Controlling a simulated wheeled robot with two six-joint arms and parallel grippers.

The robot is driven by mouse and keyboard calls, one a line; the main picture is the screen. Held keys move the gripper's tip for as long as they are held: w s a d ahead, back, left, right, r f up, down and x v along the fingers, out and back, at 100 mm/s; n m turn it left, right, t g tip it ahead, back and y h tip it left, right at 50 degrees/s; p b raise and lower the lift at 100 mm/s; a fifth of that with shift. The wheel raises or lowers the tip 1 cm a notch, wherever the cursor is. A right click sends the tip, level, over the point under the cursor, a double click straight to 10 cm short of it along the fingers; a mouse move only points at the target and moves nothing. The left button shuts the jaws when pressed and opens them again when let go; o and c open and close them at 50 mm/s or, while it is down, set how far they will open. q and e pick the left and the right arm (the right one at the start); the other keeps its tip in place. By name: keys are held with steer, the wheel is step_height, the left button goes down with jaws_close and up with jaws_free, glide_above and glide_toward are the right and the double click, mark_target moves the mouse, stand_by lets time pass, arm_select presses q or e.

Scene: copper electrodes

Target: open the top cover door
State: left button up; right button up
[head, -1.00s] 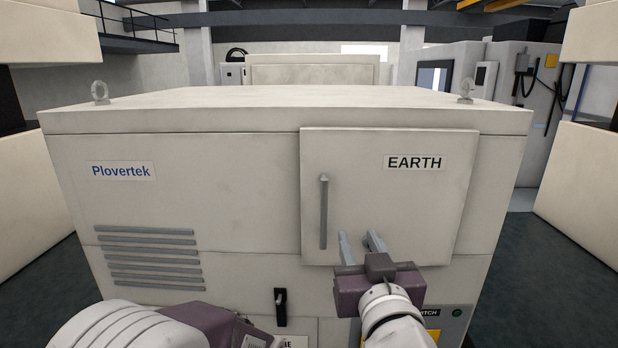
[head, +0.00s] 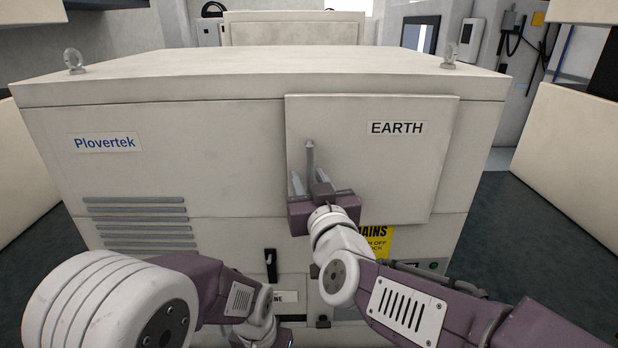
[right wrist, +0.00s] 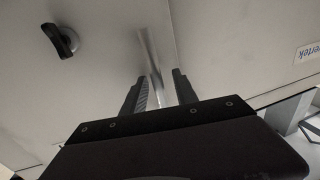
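The top cover door (head: 415,165) is a cream panel labelled EARTH on the upper right of the cabinet front, and it looks shut. Its upright grey handle (head: 310,156) is near the door's left edge; its lower part is hidden behind my right gripper. My right gripper (head: 308,180) is open at the handle's lower part, one finger on each side. In the right wrist view the handle (right wrist: 149,52) shows between the parted fingers (right wrist: 160,90); I cannot tell whether they touch it. My left arm reaches low across the front; its fingers are out of frame.
The cabinet (head: 230,120) carries a Plovertek label and vent slots (head: 138,225) on the left. A yellow sign (head: 377,241) is partly hidden by my right arm. Lifting eyes stand on top.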

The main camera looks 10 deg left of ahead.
jaws_close()
steer(key=shift+d, duration=0.1)
stand_by(1.2)
